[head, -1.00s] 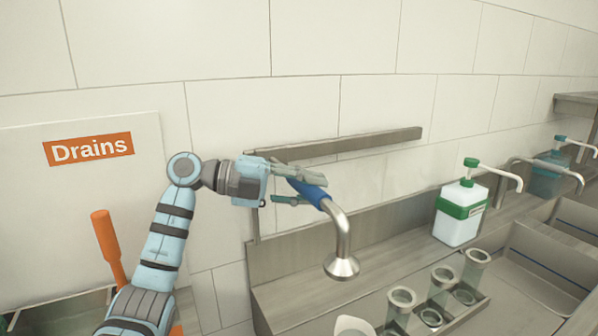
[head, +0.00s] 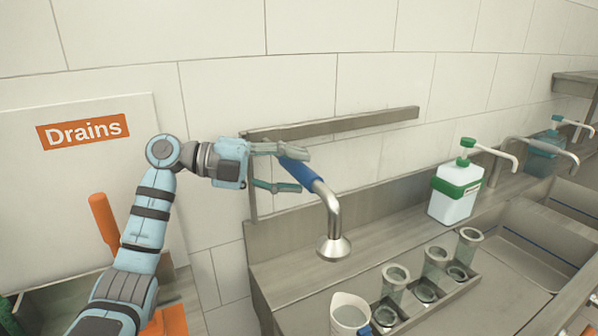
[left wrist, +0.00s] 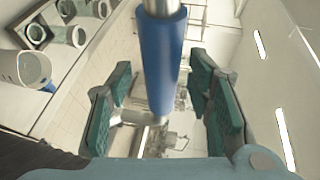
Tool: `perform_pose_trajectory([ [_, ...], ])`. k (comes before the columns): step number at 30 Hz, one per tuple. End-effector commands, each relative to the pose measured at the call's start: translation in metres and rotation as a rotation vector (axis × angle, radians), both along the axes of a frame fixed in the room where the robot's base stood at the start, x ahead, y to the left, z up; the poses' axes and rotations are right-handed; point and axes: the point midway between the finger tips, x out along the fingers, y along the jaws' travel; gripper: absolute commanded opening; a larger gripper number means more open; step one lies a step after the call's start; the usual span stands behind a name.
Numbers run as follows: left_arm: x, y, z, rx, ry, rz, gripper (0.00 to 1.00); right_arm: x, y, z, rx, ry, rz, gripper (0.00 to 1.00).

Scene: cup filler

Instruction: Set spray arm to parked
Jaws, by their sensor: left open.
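The spray arm is a bent metal pipe (head: 334,212) with a blue grip sleeve (head: 299,172) and a wide metal nozzle (head: 334,248) pointing down over the counter. In the left wrist view the blue sleeve (left wrist: 161,62) runs between the finger pads, with a gap on each side. My left gripper (head: 303,168) is open around the end of the sleeve, one finger above it and one below. The sleeve's far end is partly hidden by the upper finger. My right gripper is not in view.
A metal rail (head: 340,124) runs along the tiled wall above the spray arm. A rack (head: 460,292) of clear cups and a white jug (head: 349,313) stand below right. A green-and-white pump bottle (head: 455,194) stands farther right, beside metal sinks (head: 530,245).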

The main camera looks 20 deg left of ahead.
Motion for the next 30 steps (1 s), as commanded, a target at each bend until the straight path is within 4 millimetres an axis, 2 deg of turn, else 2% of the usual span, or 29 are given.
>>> perform_pose_trajectory([
  [6, -0.027, 0.053, 0.01, 0.003, 0.002, 0.006, 0.46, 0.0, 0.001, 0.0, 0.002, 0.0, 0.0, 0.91],
  [12, -0.045, 0.087, 0.018, 0.0, 0.0, 0.003, 0.46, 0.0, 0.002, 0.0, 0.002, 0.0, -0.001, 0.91],
  [30, -0.048, 0.091, 0.019, 0.0, 0.0, 0.0, 0.46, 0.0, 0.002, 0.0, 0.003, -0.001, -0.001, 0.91],
])
